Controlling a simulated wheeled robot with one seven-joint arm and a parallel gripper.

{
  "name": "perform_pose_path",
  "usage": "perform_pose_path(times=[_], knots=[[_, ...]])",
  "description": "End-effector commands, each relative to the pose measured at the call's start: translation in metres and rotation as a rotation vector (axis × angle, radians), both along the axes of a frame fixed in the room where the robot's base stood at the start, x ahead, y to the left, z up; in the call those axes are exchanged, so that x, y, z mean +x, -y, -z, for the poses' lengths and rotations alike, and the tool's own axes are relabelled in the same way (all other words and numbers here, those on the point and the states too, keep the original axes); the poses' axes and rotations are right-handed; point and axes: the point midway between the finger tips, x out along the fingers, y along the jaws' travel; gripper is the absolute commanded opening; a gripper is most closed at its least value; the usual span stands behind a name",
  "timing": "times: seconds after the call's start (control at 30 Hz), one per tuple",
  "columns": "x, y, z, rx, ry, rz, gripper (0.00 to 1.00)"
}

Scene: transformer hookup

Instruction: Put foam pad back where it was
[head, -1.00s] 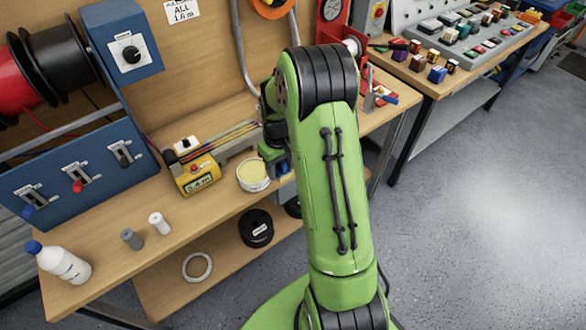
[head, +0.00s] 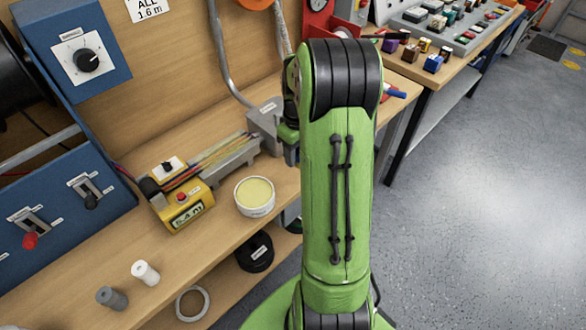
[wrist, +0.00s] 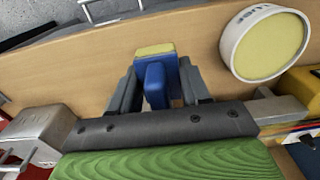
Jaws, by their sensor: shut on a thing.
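The foam pad shows in the wrist view as a yellow pad (wrist: 155,49) on a blue block (wrist: 155,84). My gripper (wrist: 158,70) is shut on the blue block, with one grey finger at each side and the yellow end pointing away from the palm. Wood bench top lies beyond the pad; I cannot tell whether they touch. In the head view my green arm hides the gripper and the pad. A round white tub with a yellow face (head: 254,196) stands on the bench, also at upper right in the wrist view (wrist: 265,45), apart from the pad.
A yellow measuring device (head: 182,204) and a grey wire guide (head: 225,163) sit left of and behind the tub. A grey box (head: 266,122) stands near my arm. White (head: 145,273) and grey (head: 112,298) cylinders stand at the front left. Bench space between them and the tub is clear.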

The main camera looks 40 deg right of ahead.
Motion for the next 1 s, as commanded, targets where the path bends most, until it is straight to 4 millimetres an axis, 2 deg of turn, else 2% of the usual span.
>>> perform_pose_path(times=[0.2,0.3,0.67,0.7,0.83,1.0], knots=[[0.0,-0.001,0.047,0.003,-0.002,0.0,0.08],[0.0,0.0,0.06,0.001,0.0,0.0,0.08],[0.001,0.0,0.063,-0.001,0.002,0.0,0.08],[0.0,0.0,0.063,-0.001,0.002,0.0,0.51],[0.0,0.0,0.062,0.0,0.001,0.0,0.71],[0.0,0.0,0.062,0.0,0.001,0.0,0.72]])
